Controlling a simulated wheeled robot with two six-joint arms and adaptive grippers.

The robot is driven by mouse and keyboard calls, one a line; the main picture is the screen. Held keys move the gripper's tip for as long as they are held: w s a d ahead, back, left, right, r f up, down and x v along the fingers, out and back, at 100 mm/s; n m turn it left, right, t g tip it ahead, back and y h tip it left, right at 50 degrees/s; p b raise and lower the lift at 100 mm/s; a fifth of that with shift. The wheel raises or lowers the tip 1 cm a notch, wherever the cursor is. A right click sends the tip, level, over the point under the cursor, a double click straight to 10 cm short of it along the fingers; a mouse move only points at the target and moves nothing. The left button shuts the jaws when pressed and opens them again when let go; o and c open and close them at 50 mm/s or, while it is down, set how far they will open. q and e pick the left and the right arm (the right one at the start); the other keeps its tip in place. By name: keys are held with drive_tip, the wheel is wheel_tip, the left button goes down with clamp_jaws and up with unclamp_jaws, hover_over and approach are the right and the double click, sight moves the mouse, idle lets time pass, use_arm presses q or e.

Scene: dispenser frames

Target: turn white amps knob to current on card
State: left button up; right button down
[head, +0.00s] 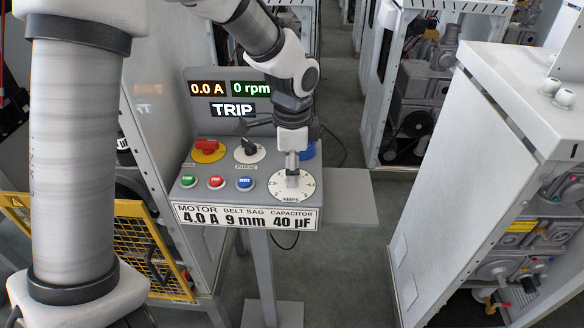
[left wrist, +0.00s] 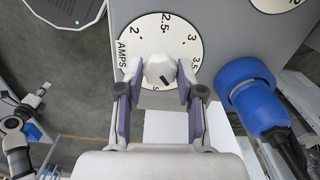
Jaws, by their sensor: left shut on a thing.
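The white amps knob (left wrist: 160,72) sits on a round white dial (left wrist: 165,35) marked AMPS, with 2, 2.5, 3 and 3.5 readable and other marks partly hidden. A short black line on the knob slants toward the lower right in the left wrist view. My left gripper (left wrist: 159,92) is shut on the knob, one finger on each side. In the head view the left gripper (head: 292,165) comes down onto the dial and mostly hides the knob. The card (head: 247,216) on the panel's front reads motor 4.0 A, belt sag 9 mm, capacitor 40 µF.
The panel also bears a red rotary switch (head: 207,149), a phase knob (head: 250,150), and green, red and blue buttons. A blue plug (left wrist: 250,90) sits close beside the dial. Displays read 0.0 A, 0 rpm and TRIP (head: 232,110). White machine cabinets stand around.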

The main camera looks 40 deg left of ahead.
use_arm(q)
drive_tip(key=shift+r+n+p, duration=0.25)
drive_tip(key=shift+n+p, duration=0.15)
drive_tip(key=shift+p, duration=0.05)
drive_tip(key=shift+f, duration=0.1)
drive_tip(key=shift+f+n, duration=0.1)
drive_tip(key=shift+n, duration=0.2)
drive_tip(key=o, duration=1.1)
drive_tip(key=shift+o, duration=0.2)
wheel_tip(320, 180, up, 12)
